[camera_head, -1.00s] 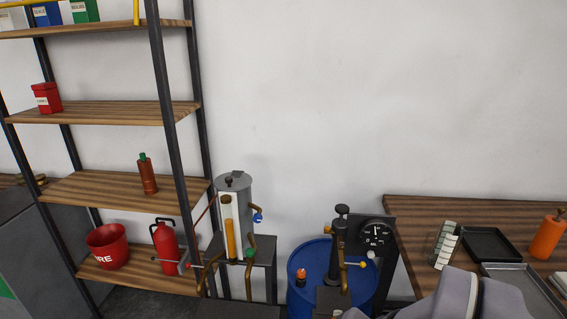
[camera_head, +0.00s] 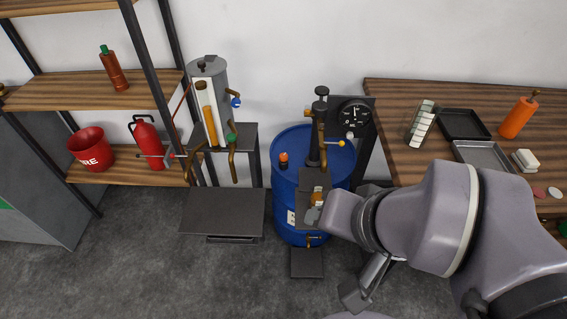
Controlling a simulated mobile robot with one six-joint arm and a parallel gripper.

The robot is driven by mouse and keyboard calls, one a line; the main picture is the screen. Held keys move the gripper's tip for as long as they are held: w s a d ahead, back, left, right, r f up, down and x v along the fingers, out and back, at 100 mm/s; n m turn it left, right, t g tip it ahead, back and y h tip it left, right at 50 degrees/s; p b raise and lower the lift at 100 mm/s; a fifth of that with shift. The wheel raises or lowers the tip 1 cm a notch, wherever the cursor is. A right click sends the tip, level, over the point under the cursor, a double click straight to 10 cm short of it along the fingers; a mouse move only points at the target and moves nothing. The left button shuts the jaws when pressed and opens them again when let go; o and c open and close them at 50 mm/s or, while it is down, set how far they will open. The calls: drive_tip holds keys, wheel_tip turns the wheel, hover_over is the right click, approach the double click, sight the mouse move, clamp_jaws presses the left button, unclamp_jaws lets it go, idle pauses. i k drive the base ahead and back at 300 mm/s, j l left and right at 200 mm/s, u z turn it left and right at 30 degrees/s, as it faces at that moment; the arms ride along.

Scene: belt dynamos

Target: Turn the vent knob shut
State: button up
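A blue drum (camera_head: 283,203) stands upright in the middle, with a small orange-topped fitting (camera_head: 283,160) on its lid and a dark pump column (camera_head: 322,125) with a yellow-tipped lever. Left of it, a grey cylinder (camera_head: 208,70) with a sight tube carries a blue knob (camera_head: 236,103) and a green knob (camera_head: 232,138). No label shows which of these is the vent knob. My arm reaches in from the right.
A round gauge (camera_head: 354,115) stands behind the drum. The wooden table (camera_head: 392,98) at right holds trays and an orange bottle (camera_head: 518,117). A shelf (camera_head: 60,93) at left holds a red bucket (camera_head: 90,149) and a fire extinguisher (camera_head: 147,145). Floor at lower left is clear.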

sight(282, 156)
drive_tip(key=i+j+z, duration=0.1)
drive_tip(key=i, duration=0.5)
drive_tip(key=i+j+z, duration=0.1)
drive_tip(key=i, duration=0.5)
